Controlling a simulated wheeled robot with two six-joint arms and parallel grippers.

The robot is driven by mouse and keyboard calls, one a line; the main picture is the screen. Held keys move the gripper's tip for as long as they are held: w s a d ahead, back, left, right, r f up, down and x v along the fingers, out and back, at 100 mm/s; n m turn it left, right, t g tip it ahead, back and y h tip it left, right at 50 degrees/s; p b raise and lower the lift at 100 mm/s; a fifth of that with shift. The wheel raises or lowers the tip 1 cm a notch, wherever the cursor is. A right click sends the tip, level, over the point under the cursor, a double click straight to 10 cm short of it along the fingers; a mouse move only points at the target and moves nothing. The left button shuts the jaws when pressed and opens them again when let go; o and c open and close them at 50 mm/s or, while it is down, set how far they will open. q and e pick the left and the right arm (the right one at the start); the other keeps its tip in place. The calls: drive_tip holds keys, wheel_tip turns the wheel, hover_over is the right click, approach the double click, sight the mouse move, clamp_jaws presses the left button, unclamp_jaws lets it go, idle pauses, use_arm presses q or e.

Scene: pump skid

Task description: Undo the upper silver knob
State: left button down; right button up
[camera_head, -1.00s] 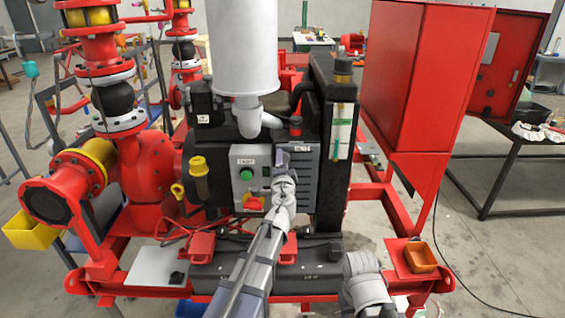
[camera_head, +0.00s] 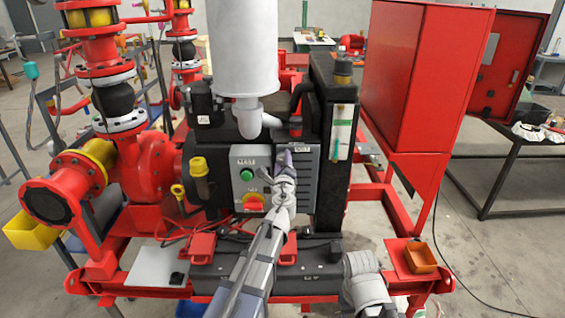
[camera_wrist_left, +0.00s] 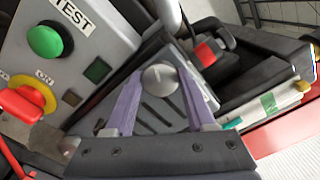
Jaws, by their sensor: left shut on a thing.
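The silver knob (camera_wrist_left: 159,78) is round, with a mark across its face. It sits on the dark grey slotted panel (camera_wrist_left: 158,112), right of the grey control box. My left gripper (camera_wrist_left: 161,82) has its two purple fingers on either side of the knob and is shut on it. In the head view my left gripper (camera_head: 284,160) is against the upper part of the slotted panel and hides the knob there. No second silver knob can be made out. My right gripper does not show; only a grey part of my arm is at the lower right.
The control box (camera_head: 250,170) has a green button (camera_wrist_left: 44,41) and a red knob on a yellow ring (camera_wrist_left: 28,102), close left of the gripper. A red-capped part (camera_wrist_left: 207,53) is above right.

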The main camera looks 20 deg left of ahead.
use_arm(q)
drive_tip(key=m, duration=0.5)
drive_tip(key=shift+d+m, duration=0.1)
drive_tip(key=shift+m, duration=0.2)
drive_tip(key=m, duration=0.4)
drive_tip(key=shift+m, duration=0.6)
drive_tip(key=shift+c, duration=1.1)
unclamp_jaws()
drive_tip(key=v, duration=0.7)
drive_tip(key=shift+s, duration=0.4)
